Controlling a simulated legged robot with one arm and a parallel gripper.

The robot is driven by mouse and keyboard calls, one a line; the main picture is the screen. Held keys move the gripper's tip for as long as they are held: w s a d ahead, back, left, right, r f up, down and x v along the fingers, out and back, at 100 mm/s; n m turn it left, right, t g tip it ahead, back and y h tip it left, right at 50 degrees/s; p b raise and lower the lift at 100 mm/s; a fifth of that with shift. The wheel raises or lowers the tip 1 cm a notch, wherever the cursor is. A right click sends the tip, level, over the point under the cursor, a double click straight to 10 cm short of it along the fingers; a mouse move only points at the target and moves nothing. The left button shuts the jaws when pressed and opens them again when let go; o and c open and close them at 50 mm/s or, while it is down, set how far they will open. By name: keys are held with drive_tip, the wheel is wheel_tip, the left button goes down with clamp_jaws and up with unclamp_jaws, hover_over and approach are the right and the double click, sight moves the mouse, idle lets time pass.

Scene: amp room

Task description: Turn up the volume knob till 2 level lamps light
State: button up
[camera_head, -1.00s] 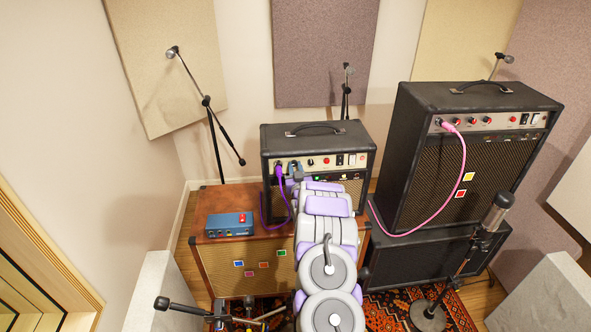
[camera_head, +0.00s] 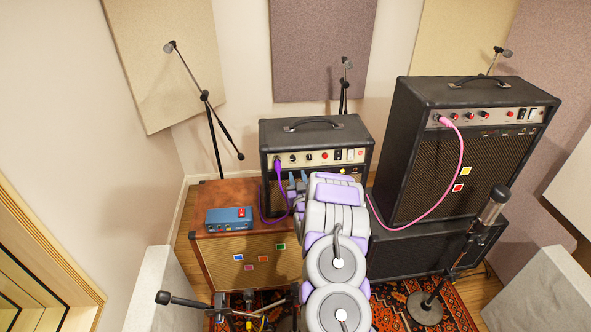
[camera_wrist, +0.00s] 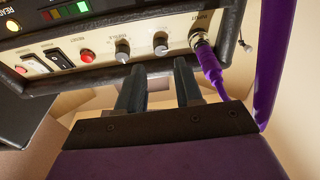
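The small black amp (camera_head: 317,134) stands on a brown cabinet. The lettering by the knobs is too blurred to read surely. My gripper (camera_head: 297,179) is in front of the amp, below the knobs. In the wrist view its fingers (camera_wrist: 159,85) are apart and empty, not touching a knob.
A purple cable (camera_wrist: 209,68) is plugged into the jack beside my fingers and hangs down. A blue pedal (camera_head: 229,219) lies on the brown cabinet (camera_head: 216,262). A larger amp (camera_head: 440,160) with a pink cable stands at the right. Microphone stands are around.

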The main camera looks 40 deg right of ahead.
drive_tip(key=p+v, duration=0.1)
drive_tip(key=v, duration=0.8)
drive_tip(key=shift+s, duration=0.35)
drive_tip(key=shift+w+a, duration=0.1)
drive_tip(key=shift+a, duration=0.05)
